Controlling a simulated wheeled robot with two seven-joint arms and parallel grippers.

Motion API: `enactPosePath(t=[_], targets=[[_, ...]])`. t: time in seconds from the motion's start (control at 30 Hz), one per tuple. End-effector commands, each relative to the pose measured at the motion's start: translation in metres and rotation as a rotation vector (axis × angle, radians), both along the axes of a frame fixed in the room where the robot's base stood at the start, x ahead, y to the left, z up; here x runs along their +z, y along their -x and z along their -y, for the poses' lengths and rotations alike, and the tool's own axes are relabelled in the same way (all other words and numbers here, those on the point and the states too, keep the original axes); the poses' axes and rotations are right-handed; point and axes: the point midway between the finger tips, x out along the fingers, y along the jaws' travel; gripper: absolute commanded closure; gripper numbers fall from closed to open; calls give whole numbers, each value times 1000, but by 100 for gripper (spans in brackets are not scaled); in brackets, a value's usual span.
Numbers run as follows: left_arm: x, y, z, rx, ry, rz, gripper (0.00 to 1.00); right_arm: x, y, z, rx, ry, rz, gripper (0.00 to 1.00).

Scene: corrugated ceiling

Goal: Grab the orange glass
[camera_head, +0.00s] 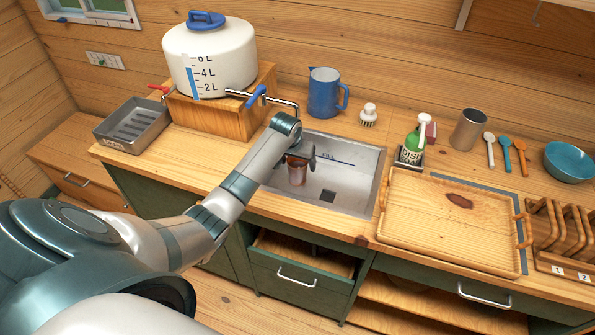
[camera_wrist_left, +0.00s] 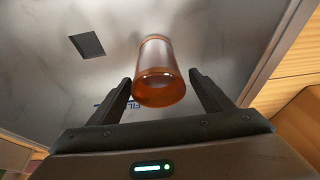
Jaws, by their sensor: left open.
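The orange glass (camera_wrist_left: 160,78) is a translucent amber tumbler inside the metal sink (camera_head: 347,187). In the head view the glass (camera_head: 296,175) shows just below my left gripper (camera_head: 300,157), partly covered by it. In the left wrist view my left gripper (camera_wrist_left: 160,98) is open, with one dark finger on each side of the glass. Gaps show between the glass and both fingers, so it is not gripped. My right gripper is not in view.
A white water tank (camera_head: 210,60) with a tap stands behind left of the sink. A green soap bottle (camera_head: 412,143) and a wooden tray (camera_head: 450,225) are to the right. A blue jug (camera_head: 323,95) stands behind the sink. A drawer (camera_head: 300,262) below is partly open.

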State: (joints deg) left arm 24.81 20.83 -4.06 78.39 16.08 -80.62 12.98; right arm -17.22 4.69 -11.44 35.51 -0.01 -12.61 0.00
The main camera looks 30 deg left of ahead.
Motion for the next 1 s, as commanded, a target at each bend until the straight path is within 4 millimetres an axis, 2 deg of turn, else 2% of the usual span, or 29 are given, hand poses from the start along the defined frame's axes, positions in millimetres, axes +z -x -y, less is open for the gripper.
enactPosePath(t=[0.1, 0.33, 0.87, 0.93, 1.0], targets=[[-11, -2, 2, 0, 1, -4, 27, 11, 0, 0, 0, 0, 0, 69], [-30, -10, 0, 0, 0, -1, 27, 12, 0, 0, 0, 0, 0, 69], [-33, -10, -1, 0, 0, 1, 27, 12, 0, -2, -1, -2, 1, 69], [-33, -10, -1, 0, 0, 1, 39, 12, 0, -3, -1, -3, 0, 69], [-33, -10, -1, 0, -1, 1, 55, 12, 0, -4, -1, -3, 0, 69]])
